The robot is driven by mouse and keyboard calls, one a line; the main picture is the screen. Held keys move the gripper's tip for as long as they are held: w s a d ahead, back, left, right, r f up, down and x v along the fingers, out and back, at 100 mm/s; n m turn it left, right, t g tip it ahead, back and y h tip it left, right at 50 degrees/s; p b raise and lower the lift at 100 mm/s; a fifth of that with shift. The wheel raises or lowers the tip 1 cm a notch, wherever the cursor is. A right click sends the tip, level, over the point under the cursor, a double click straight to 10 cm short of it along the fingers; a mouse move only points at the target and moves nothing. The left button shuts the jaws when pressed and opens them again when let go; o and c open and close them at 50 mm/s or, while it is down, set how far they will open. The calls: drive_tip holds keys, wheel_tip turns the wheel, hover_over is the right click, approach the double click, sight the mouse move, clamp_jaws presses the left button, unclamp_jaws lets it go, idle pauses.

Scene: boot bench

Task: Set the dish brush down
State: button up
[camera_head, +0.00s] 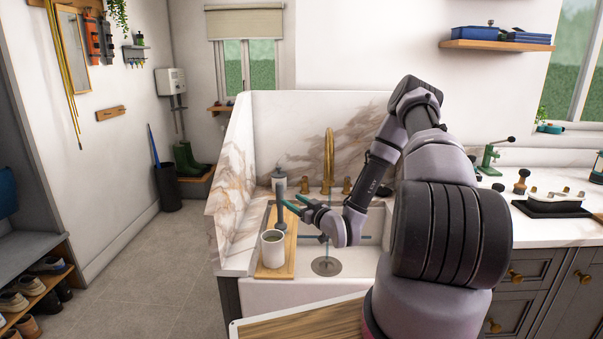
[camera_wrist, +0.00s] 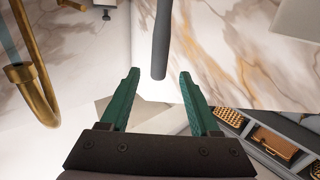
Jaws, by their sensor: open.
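The dish brush appears as a dark grey handle (camera_head: 281,208) standing roughly upright behind the white mug, at the left of the sink. Its lower part is partly hidden by the mug, and I cannot make out the bristles. In the wrist view the grey handle (camera_wrist: 161,40) runs in from the top edge, and its end lies between and just beyond my fingertips. My gripper (camera_head: 296,203) is open, with green fingers pointing at the handle from the right. In the wrist view my gripper (camera_wrist: 159,74) shows a gap on both sides of the handle.
A white mug (camera_head: 272,250) with dark contents stands on a wooden board (camera_head: 289,262) across the sink's left side. A grey bottle (camera_head: 279,175) and a brass tap (camera_head: 328,160) stand behind. The sink basin (camera_head: 345,268) is open to the right. A marble splashback (camera_head: 232,190) rises at left.

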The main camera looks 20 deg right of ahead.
drive_tip(key=w+d+r+g+h, duration=0.1)
drive_tip(key=d+r+g+h, duration=0.1)
drive_tip(key=r, duration=0.4)
drive_tip(key=w+d+r+g+h, duration=0.2)
drive_tip(key=d+r, duration=0.1)
drive_tip(key=r, duration=0.2)
drive_tip(key=s+d+r+m+g+h, duration=0.25)
drive_tip(key=s+r, duration=0.45)
drive_tip(key=r, duration=0.5)
drive_tip(key=s+a+r+m+g, duration=0.1)
drive_tip(key=s+r, duration=0.3)
drive_tip(key=s, duration=0.5)
drive_tip(key=s+a+r+m+g+y, duration=0.1)
drive_tip(key=s+a+r+m, duration=0.2)
drive_tip(key=s, duration=0.6)
drive_tip(key=s+a+r+m+g, duration=0.1)
drive_tip(key=s+a+r+m, duration=0.1)
drive_tip(key=s+r, duration=0.4)
drive_tip(key=s, duration=0.3)
drive_tip(key=shift+s+a+r+y, duration=0.15)
drive_tip(key=shift+s+r+y, duration=0.15)
drive_tip(key=shift+r+y, duration=0.05)
